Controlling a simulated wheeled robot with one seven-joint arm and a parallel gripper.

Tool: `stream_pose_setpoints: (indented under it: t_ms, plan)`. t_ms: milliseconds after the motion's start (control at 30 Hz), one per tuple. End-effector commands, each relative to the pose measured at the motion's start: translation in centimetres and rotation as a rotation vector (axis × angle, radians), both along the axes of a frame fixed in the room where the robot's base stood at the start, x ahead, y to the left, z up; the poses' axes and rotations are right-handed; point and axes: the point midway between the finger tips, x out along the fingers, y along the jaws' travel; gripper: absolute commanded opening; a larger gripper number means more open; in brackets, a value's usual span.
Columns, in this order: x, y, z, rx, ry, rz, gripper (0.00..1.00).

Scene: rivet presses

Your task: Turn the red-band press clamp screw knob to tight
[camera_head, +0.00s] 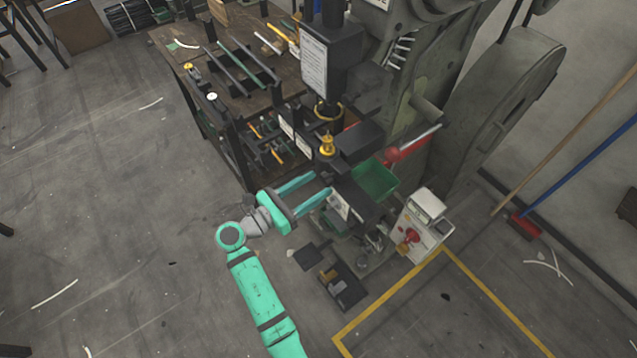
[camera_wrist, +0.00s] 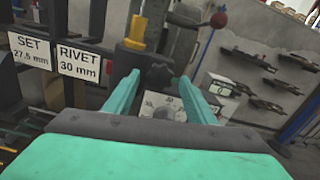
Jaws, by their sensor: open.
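My gripper (camera_head: 322,182) reaches in from the left at the front of the press, its two teal fingers apart and empty. In the wrist view my gripper (camera_wrist: 160,75) has a pale dial plate (camera_wrist: 150,103) with a round grey knob (camera_wrist: 165,113) between and beyond its fingers. I cannot tell any contact or the knob's setting. The pale plate (camera_head: 338,207) also shows by the fingertips in the head view. A yellow fitting (camera_head: 327,146) stands on the press above. A brass-coloured ring (camera_head: 328,110) circles the black ram. I cannot make out a red band.
Signs reading SET 27.5 mm (camera_wrist: 30,50) and RIVET 30 mm (camera_wrist: 78,63) stand left of my fingers. A green bin (camera_head: 375,180), a red-ended lever (camera_head: 410,145) and a control box (camera_head: 424,225) are to the right. A wooden bench (camera_head: 175,40) is behind.

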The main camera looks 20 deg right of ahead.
Motion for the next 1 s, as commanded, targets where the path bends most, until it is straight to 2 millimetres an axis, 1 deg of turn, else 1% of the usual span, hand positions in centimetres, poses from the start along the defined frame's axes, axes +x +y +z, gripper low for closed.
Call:
stream_pose_setpoints:
  t_ms: [33, 100, 200, 500, 567, 600, 667, 700, 1000]
  plan:
    - [0.2, -0.6, 0.0, 0.000, 0.000, -0.002, 0.50]
    - [0.3, -1.1, 0.0, 0.001, 0.000, -0.003, 0.50]
    - [0.5, -1.5, 0.0, 0.001, 0.000, 0.000, 0.50]
    - [0.6, -1.7, 0.0, 0.001, -0.001, 0.000, 0.50]
    - [0.6, -1.7, 0.0, 0.001, -0.001, 0.000, 0.36]
    - [0.6, -1.7, 0.0, 0.001, -0.001, 0.000, 0.27]
    - [0.6, -1.7, 0.0, 0.001, -0.001, 0.000, 0.12]
    - [0.6, -1.6, 0.0, 0.001, -0.001, 0.000, 0.09]
    - [0.6, -1.6, 0.0, 0.011, -0.028, 0.001, 0.09]
